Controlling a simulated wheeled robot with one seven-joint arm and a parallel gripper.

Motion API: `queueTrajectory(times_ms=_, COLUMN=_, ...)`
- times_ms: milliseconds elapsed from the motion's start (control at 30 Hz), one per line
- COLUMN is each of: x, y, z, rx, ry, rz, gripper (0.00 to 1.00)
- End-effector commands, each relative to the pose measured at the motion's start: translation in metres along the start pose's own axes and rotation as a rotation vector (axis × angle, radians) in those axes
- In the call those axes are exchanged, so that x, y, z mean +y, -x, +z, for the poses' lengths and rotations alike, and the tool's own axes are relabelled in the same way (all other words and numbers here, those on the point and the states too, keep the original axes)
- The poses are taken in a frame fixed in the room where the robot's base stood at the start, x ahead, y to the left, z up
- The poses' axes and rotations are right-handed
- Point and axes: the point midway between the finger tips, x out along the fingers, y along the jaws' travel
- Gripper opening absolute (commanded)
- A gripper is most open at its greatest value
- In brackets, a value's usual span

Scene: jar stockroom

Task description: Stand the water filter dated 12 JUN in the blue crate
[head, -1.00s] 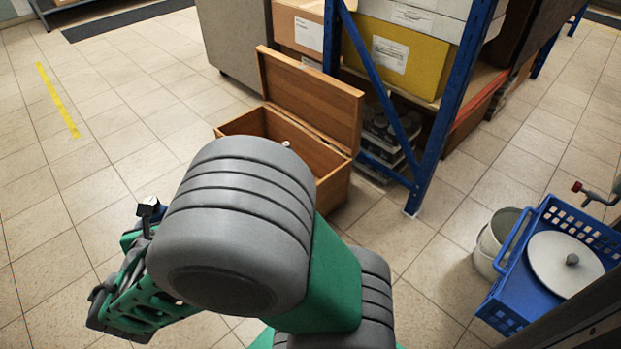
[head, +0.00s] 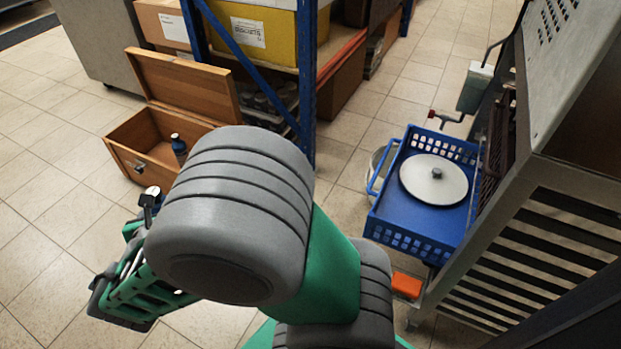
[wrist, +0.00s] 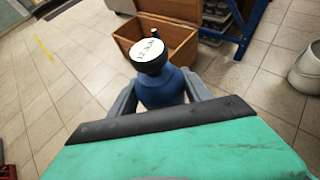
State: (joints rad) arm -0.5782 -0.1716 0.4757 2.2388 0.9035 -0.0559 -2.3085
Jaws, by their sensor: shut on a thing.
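The water filter (wrist: 160,88), a dark blue bottle with a black cap and a white round label, is held upright between the jaws of my gripper (wrist: 160,98) in the wrist view. The label print (wrist: 149,50) is dark and turned; I cannot read it surely. In the head view my arm hides most of the gripper and filter, at the lower left. The blue crate (head: 396,239) stands to the right in the head view, well apart from my gripper. A white round lid with a knob (head: 433,180) lies in its back part; its front part is bare.
An open wooden box (head: 125,165) with a dark bottle (head: 179,146) stands ahead left. Blue shelving (head: 308,90) is behind it. A white bucket (head: 379,160) is beside the crate, an orange block (head: 406,285) below it, and a grey slatted rack (head: 520,250) at right.

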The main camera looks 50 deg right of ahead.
Motion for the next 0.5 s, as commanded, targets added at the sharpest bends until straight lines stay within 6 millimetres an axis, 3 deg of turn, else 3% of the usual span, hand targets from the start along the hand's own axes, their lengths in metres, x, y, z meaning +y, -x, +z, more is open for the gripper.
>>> queueTrajectory(times_ms=267, x=-0.053, y=-0.029, z=0.023, rx=-0.004, ry=-0.083, rz=-0.150, gripper=0.00)
queueTrajectory(times_ms=500, x=-0.117, y=-0.055, z=0.043, rx=-0.004, ry=-0.174, rz=-0.320, gripper=0.00)
